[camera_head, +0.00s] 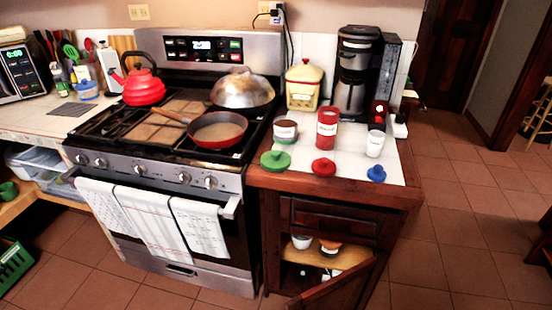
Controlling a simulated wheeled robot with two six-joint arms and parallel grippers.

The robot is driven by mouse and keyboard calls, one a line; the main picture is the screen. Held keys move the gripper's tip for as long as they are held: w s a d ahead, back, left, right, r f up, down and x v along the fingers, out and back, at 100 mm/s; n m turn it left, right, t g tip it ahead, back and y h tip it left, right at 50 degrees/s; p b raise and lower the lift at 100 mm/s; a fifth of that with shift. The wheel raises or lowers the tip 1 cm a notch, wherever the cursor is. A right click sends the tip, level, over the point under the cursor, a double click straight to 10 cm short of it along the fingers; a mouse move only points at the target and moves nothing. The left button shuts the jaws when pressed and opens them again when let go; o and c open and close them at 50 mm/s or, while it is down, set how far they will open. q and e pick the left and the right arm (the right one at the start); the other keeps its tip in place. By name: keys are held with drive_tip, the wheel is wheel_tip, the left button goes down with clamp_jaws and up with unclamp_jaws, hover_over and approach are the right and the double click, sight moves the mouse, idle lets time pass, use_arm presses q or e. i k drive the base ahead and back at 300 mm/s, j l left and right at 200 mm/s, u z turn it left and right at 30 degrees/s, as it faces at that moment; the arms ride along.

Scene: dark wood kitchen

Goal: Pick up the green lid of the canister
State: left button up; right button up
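The green lid (276,160) lies flat near the front left corner of the white counter to the right of the stove, with a small knob on top. Just behind it stands a short open canister (285,132), dark with a pale band. A red lid (323,167) and a blue lid (376,174) lie in the same front row. A tall red canister (327,127) and a small white canister (375,143) stand behind them. Neither of my grippers shows in the head view.
A coffee maker (355,75) and a yellow canister with a red lid (303,85) stand at the back of the counter. The stove (170,165) holds a red frying pan (218,130) close to the counter's left edge. Below the counter, a cabinet door (335,285) stands open.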

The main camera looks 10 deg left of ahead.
sight(276, 158)
drive_tip(key=i+l+u, duration=0.1)
drive_tip(key=l, duration=0.25)
drive_tip(key=i+l+u, duration=0.15)
drive_tip(key=l, duration=0.25)
drive_tip(key=i+l+u, duration=0.1)
drive_tip(key=i+l, duration=0.2)
drive_tip(key=i+l+u, duration=0.15)
drive_tip(key=l, duration=0.35)
drive_tip(key=i+l+u, duration=0.1)
drive_tip(key=l, duration=0.35)
